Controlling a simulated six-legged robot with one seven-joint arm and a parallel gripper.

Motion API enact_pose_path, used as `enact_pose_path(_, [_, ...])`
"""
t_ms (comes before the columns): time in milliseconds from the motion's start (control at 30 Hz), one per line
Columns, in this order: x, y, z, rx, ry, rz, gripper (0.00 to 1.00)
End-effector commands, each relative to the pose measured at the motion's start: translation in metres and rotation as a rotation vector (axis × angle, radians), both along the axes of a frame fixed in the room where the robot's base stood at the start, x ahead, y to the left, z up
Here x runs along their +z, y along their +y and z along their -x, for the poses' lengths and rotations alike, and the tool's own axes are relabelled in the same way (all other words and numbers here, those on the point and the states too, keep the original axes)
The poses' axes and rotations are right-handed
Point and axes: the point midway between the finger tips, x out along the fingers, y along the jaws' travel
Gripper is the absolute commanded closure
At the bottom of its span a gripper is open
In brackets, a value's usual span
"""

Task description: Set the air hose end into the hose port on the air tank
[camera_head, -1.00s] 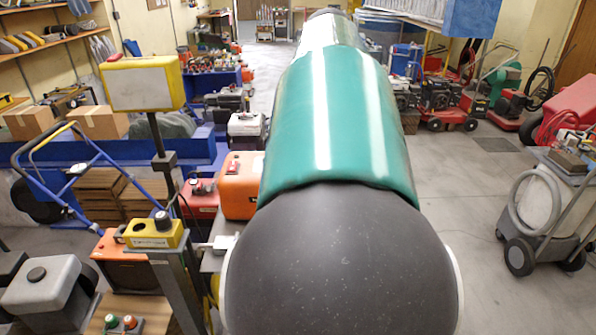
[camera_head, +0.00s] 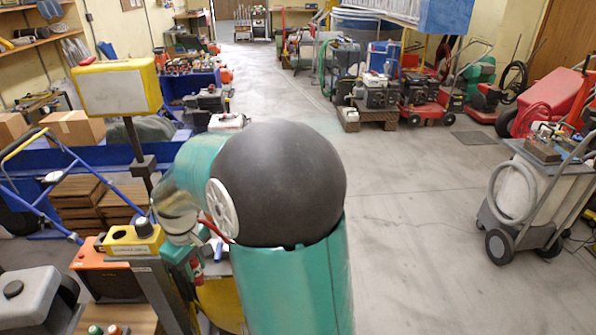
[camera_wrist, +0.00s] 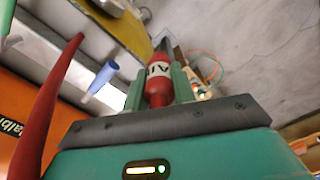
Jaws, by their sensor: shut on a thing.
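My gripper (camera_wrist: 158,82) is shut on a red hose end (camera_wrist: 158,88) with white "AIR" lettering; its green fingers stand on both sides of it. A red hose (camera_wrist: 50,105) curves up the left of the wrist view. In the head view, my gripper (camera_head: 188,258) is low at centre left, partly hidden by my arm, with red (camera_head: 197,272) showing at it. A yellow rounded body (camera_head: 222,303) shows below, mostly hidden by my arm; I cannot tell whether it is the air tank. I cannot make out the hose port.
A blue cylinder (camera_wrist: 102,78) is left of the fingers in the wrist view. Open floor (camera_head: 410,240) lies to the right.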

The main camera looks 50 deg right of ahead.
Motion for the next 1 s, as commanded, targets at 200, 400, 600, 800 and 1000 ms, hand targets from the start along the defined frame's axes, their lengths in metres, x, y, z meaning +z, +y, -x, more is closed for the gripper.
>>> enact_pose_path(200, [-0.078, 0.053, -0.047, -0.064, 0.007, -0.003, 0.98])
enact_pose_path(400, [-0.132, 0.087, -0.081, -0.124, 0.004, 0.000, 0.98])
enact_pose_path(600, [-0.170, 0.113, -0.105, -0.165, 0.002, 0.000, 0.98])
enact_pose_path(800, [-0.186, 0.123, -0.114, -0.185, 0.006, 0.004, 0.98])
enact_pose_path(1000, [-0.186, 0.122, -0.113, -0.184, 0.007, 0.003, 0.98])
